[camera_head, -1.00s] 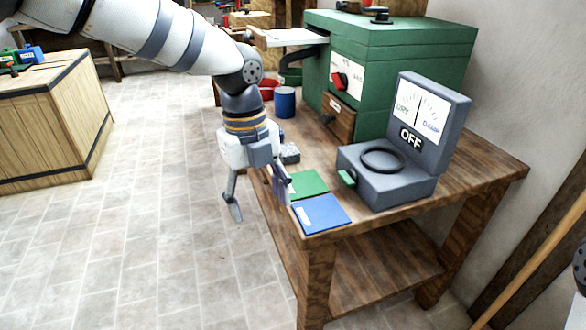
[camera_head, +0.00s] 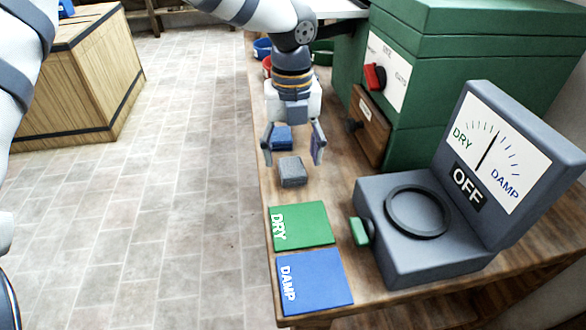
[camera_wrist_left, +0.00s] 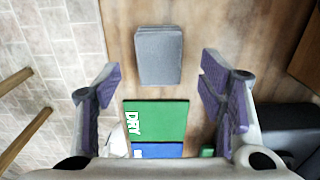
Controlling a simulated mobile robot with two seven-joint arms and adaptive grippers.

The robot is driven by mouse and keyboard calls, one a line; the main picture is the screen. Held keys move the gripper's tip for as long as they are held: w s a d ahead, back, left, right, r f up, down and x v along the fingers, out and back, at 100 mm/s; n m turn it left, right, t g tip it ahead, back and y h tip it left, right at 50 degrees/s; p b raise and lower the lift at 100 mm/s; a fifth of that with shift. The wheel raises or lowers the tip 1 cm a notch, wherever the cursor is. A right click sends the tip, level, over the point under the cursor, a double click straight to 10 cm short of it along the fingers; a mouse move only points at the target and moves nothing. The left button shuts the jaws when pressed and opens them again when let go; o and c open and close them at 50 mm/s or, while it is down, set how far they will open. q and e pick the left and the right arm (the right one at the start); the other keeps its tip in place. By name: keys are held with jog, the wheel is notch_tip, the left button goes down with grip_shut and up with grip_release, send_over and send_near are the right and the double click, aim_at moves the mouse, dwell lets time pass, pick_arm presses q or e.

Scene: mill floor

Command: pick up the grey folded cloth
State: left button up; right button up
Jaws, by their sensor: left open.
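The grey folded cloth (camera_head: 292,171) lies on the wooden bench, just behind the green DRY mat. It also shows in the left wrist view (camera_wrist_left: 158,55), flat and uncovered. My left gripper (camera_head: 292,158) is open and empty, its two fingers spread above the bench. In the head view the fingers appear just behind and to either side of the cloth. In the left wrist view the cloth lies between the lines of the fingers, toward the top, with no finger seen touching it. My right gripper is not in view.
The green DRY mat (camera_head: 301,226) and blue DAMP mat (camera_head: 314,280) lie at the bench's near left. A grey meter (camera_head: 425,230) reading OFF and a green machine (camera_head: 430,120) stand to the right.

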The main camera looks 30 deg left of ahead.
aim_at(292, 165)
pick_arm(q)
notch_tip(292, 165, down, 4)
jog(key=shift+w+a+r, duration=0.1)
jog(key=c, duration=1.2)
jog(key=shift+c, duration=0.2)
notch_tip(292, 165, up, 3)
jog(key=shift+w, duration=0.1)
jog(key=s+r+p, duration=0.3)
jog(key=s+r, duration=0.7)
jog(key=s, duration=0.4)
jog(key=shift+d, duration=0.3)
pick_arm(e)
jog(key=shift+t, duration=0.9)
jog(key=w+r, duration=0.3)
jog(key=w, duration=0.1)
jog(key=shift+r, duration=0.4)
pick_arm(q)
jog(key=shift+s, duration=0.1)
